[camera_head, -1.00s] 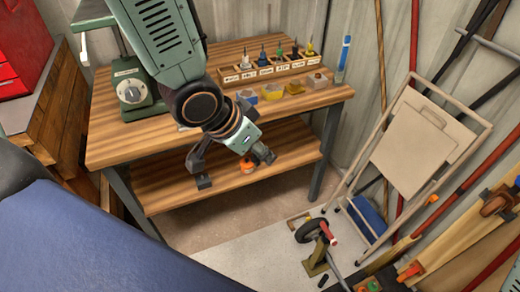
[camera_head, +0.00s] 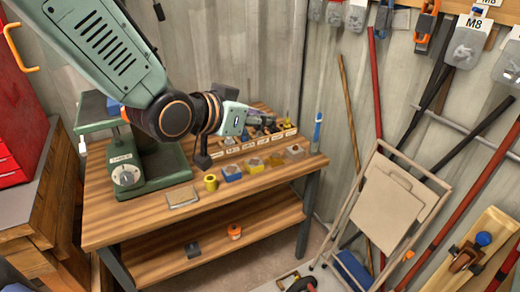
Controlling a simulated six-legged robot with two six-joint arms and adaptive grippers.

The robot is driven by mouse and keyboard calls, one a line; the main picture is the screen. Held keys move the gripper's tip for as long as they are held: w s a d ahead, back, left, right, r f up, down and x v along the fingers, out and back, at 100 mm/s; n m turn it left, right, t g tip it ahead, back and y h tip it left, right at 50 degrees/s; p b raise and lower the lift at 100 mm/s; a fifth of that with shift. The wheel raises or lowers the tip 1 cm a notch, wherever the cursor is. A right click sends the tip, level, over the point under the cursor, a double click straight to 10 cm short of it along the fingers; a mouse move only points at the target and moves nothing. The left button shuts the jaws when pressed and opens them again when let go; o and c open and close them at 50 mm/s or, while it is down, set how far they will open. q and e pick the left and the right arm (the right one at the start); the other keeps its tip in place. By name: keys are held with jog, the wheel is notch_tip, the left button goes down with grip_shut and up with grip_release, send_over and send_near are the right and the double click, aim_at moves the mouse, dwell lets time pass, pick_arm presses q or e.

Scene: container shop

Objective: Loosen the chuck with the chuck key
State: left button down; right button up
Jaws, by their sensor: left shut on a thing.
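My left arm comes in from the upper left, and my left gripper (camera_head: 252,124) is over the back of the workbench (camera_head: 225,172), at the labelled tool rack (camera_head: 228,149). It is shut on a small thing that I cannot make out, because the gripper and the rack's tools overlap. Several small tools with coloured handles stand in the rack. I cannot tell which is the chuck key. A green machine (camera_head: 150,168) with a dial stands at the bench's left. My arm covers part of it, and I cannot see a chuck. My right gripper is out of view.
A yellow roll (camera_head: 210,182), a flat plate (camera_head: 183,197) and small bins (camera_head: 231,172) are on the bench. An orange item (camera_head: 234,232) and a black block (camera_head: 192,249) lie on the lower shelf. A folding trolley (camera_head: 380,205) leans at the right.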

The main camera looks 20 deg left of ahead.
pick_arm(q)
jog(key=w+a+r+n+t+y+p, duration=0.2)
jog(key=a+r+y, duration=0.1)
jog(key=a+r, duration=0.5)
jog(key=w+a+r+n+t+y+p, duration=0.2)
jog(key=a+r+n+t+p, duration=0.1)
jog(key=a+r, duration=0.45)
jog(key=s+a+r+n+g+y, duration=0.15)
jog(key=s+a+n+y, duration=0.25)
jog(key=a+y, duration=0.4)
jog(key=s+a+r+n+g+y, duration=0.1)
jog(key=s+a+r+n+y, duration=0.1)
jog(key=s+a+n+y, duration=0.45)
jog(key=w+a+m+y+b, duration=0.1)
jog(key=w+a+m, duration=0.1)
jog(key=w+a, duration=0.4)
jog(key=shift+w+a+y, duration=0.35)
jog(key=shift+w+a, duration=0.05)
jog(key=shift+w, duration=0.65)
jog(key=shift+t, duration=0.25)
jog(key=shift+a, duration=0.15)
jog(key=shift+w+a+p, duration=0.4)
jog(key=shift+w+a, duration=0.2)
jog(key=shift+w, duration=0.05)
dwell(1.0)
